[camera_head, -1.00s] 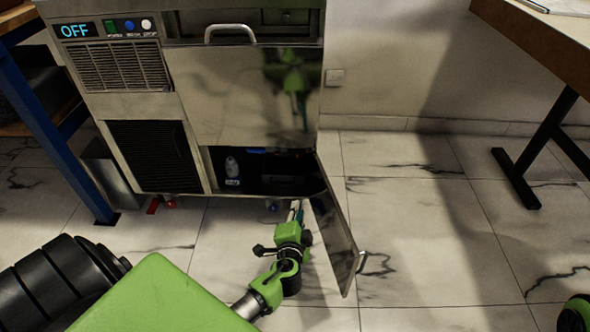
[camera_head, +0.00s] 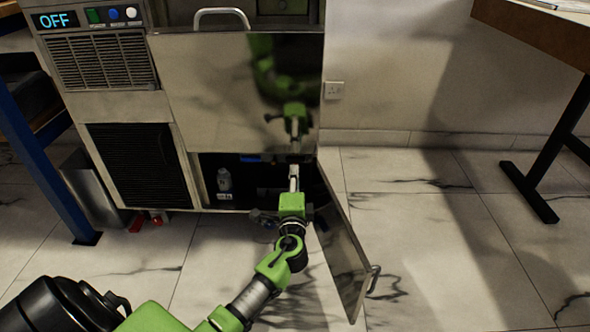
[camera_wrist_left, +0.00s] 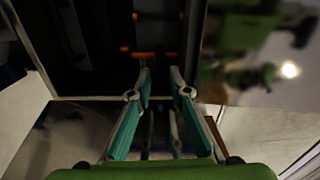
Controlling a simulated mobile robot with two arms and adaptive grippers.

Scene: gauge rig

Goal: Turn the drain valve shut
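My left gripper (camera_head: 294,172) is at the mouth of the dark lower compartment of the steel machine, left of its open door. In the left wrist view its two teal fingers (camera_wrist_left: 161,76) are apart with nothing between them. Just beyond the fingertips is an orange-red bar (camera_wrist_left: 157,55), with a smaller orange spot (camera_wrist_left: 125,48) to its left. The bar may be the drain valve's handle, but the dark hides its shape and I cannot tell. In the head view my arm and the shadow hide that spot. My right gripper is not in view.
The open cabinet door (camera_head: 343,245) stands close to the right of my left arm. Red parts (camera_head: 137,222) lie below the machine (camera_head: 125,105). Floor at right is clear.

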